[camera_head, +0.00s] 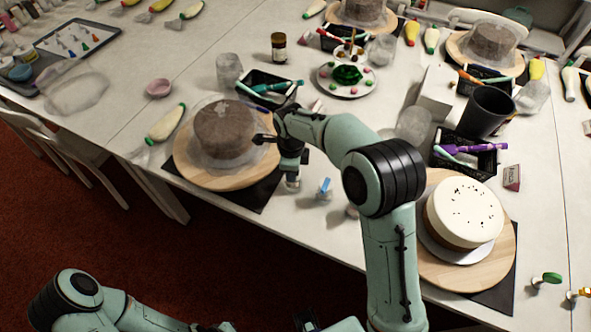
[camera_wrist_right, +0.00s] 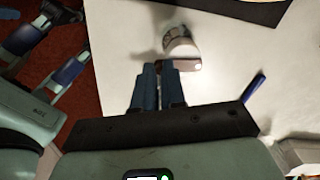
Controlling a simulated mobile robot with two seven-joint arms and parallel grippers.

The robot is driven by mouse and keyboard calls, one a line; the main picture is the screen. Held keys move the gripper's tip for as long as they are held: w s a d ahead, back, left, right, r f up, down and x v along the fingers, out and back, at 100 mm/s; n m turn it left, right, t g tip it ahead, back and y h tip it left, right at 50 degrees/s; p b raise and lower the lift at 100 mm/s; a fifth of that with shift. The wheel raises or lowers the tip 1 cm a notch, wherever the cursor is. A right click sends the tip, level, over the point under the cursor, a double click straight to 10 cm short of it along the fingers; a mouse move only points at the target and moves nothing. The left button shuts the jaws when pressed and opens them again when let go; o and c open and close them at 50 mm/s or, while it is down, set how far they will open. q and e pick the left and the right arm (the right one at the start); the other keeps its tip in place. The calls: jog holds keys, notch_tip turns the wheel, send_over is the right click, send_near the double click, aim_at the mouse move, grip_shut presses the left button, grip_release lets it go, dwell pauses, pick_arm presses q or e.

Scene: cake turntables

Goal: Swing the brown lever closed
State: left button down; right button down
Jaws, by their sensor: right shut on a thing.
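The brown lever (camera_wrist_right: 186,64) is a small pinkish-brown bar in the right wrist view. It sits by a pale round fitting (camera_wrist_right: 180,42) on the white table. My right gripper (camera_wrist_right: 160,68) is shut on the lever's near end, though its fingertips partly hide the contact. In the head view my right gripper (camera_head: 291,181) reaches down at the table's front edge, right of a wooden turntable with a brown cake, and the lever is too small or hidden to make out. Parts of my left arm (camera_head: 80,300) show at the bottom left; its fingers are unclear.
A wooden turntable (camera_head: 190,170) with a covered brown cake stands left of my right gripper. Another turntable (camera_head: 440,255) with a white-topped cake is on the right. A blue-handled piece (camera_head: 325,188) stands close by. Black tool bins (camera_head: 262,82) and a decorated plate (camera_head: 326,82) lie behind.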

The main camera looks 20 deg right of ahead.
pick_arm(q)
jog(key=shift+w+r+p, duration=0.25)
jog(key=shift+r+p, duration=0.05)
jog(key=shift+r, duration=0.2)
pick_arm(e)
jog(key=shift+w+a+m, duration=0.3)
jog(key=shift+m, duration=0.7)
jog(key=c, duration=1.2)
grip_release()
